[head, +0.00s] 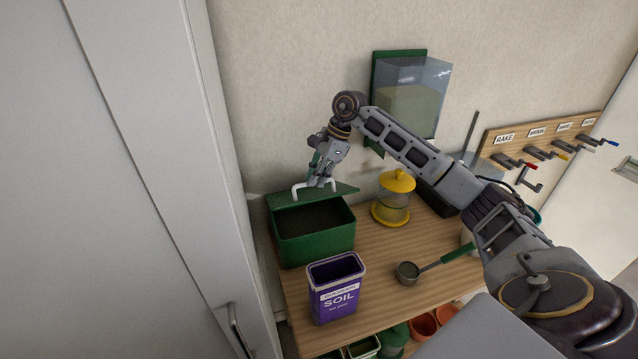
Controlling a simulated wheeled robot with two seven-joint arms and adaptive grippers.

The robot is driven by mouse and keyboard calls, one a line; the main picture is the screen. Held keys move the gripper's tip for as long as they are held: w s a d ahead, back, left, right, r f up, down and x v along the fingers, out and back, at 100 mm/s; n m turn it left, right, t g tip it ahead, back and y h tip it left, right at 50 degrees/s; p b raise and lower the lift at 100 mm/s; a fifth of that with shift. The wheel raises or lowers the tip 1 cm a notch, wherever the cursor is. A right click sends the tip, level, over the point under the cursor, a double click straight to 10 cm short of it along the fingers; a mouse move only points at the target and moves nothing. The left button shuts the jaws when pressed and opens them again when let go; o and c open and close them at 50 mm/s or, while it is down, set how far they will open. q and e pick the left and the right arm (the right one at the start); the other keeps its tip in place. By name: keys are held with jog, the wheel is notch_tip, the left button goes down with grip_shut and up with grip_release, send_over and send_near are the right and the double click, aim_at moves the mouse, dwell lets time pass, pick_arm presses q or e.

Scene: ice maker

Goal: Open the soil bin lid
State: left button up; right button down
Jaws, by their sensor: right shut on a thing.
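The green soil bin (318,243) stands on the wooden table close to the tall white panel. Its green lid (340,189) is raised at the back edge, and the dark inside of the bin shows below it. A white handle (297,192) is on the lid. My right gripper (318,181) is above the back of the bin, shut on the white handle; its fingers hide part of the handle. My left gripper is not in view.
A purple soil box (337,293) stands in front of the bin. A yellow feeder (393,201) and a scoop (408,272) are to the right. A clear wall dispenser (410,100) hangs behind my right arm. The tall white panel (130,180) limits room at left.

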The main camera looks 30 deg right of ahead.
jog(key=shift+w+d+r, duration=0.15)
jog(key=shift+w+r, duration=0.2)
jog(key=shift+w, duration=0.2)
jog(key=c, duration=1.7)
grip_release()
jog(key=shift+w+f, duration=0.1)
jog(key=shift+f, duration=0.05)
jog(key=shift+o, duration=1.1)
jog(key=shift+w+f, duration=0.15)
jog(key=shift+w, duration=0.25)
jog(key=shift+s+r, duration=0.35)
jog(key=shift+r, duration=0.05)
jog(key=shift+d+r, duration=0.3)
jog(key=shift+r, duration=0.1)
jog(key=v, duration=1)
jog(key=shift+r, duration=0.25)
jog(key=shift+d+f, duration=0.1)
